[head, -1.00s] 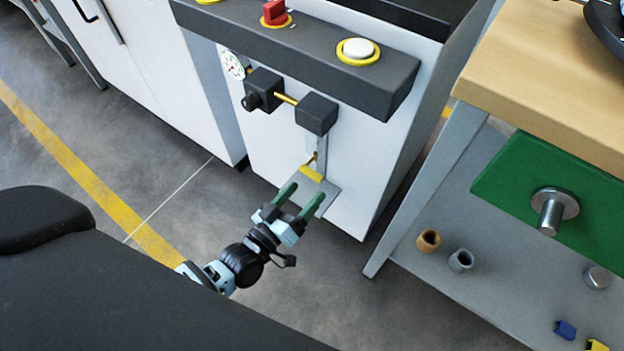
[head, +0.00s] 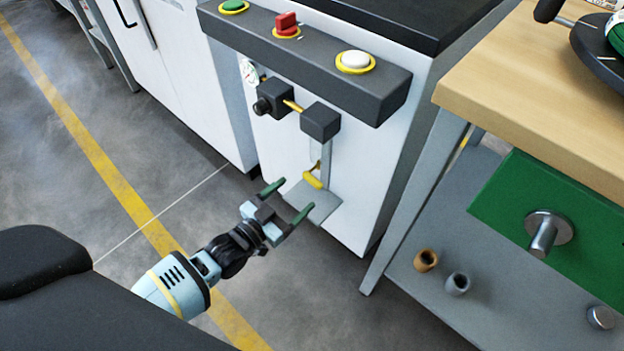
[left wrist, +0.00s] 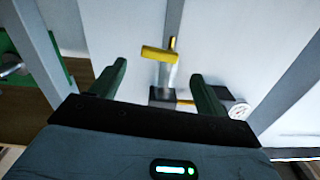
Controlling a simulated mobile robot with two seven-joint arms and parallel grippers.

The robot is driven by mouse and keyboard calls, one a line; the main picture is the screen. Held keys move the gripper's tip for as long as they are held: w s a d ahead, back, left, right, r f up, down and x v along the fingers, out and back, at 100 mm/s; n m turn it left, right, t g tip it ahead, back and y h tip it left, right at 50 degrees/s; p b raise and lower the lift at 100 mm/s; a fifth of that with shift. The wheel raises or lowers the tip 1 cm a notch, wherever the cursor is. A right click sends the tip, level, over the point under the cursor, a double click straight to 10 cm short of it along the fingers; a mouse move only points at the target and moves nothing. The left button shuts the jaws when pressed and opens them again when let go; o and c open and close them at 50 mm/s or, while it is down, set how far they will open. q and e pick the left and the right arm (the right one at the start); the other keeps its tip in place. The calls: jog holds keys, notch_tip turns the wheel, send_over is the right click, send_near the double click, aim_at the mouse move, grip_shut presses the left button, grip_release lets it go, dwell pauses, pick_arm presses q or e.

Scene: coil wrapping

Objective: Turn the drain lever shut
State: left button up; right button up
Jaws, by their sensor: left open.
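The drain lever is a small yellow bar handle (head: 313,180) on a yellow stem, low on the front of the white cabinet, just above a grey plate (head: 318,202). In the left wrist view the handle (left wrist: 160,54) lies crosswise, slightly tilted, in the gap between the fingers and beyond their tips. My left gripper (head: 297,194) is open and empty, with its green fingers reaching toward the lever from the lower left. It also shows in the left wrist view (left wrist: 159,70). The fingers look apart from the handle. My right gripper is not in view.
Above the lever are a dark block (head: 320,121), a round gauge (head: 249,72) and a dark panel (head: 330,62) with green, red and white controls. A wooden-topped bench (head: 545,95) with a grey lower shelf stands at right.

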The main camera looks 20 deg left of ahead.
aim_at(310, 181)
pick_arm(q)
jog(key=b+x, duration=0.2)
jog(key=x, duration=0.4)
jog(key=shift+w+d+f, duration=0.1)
jog(key=shift+w+d, duration=0.05)
jog(key=shift+w, duration=0.15)
jog(key=shift+w+d, duration=0.15)
jog(key=shift+w, duration=0.25)
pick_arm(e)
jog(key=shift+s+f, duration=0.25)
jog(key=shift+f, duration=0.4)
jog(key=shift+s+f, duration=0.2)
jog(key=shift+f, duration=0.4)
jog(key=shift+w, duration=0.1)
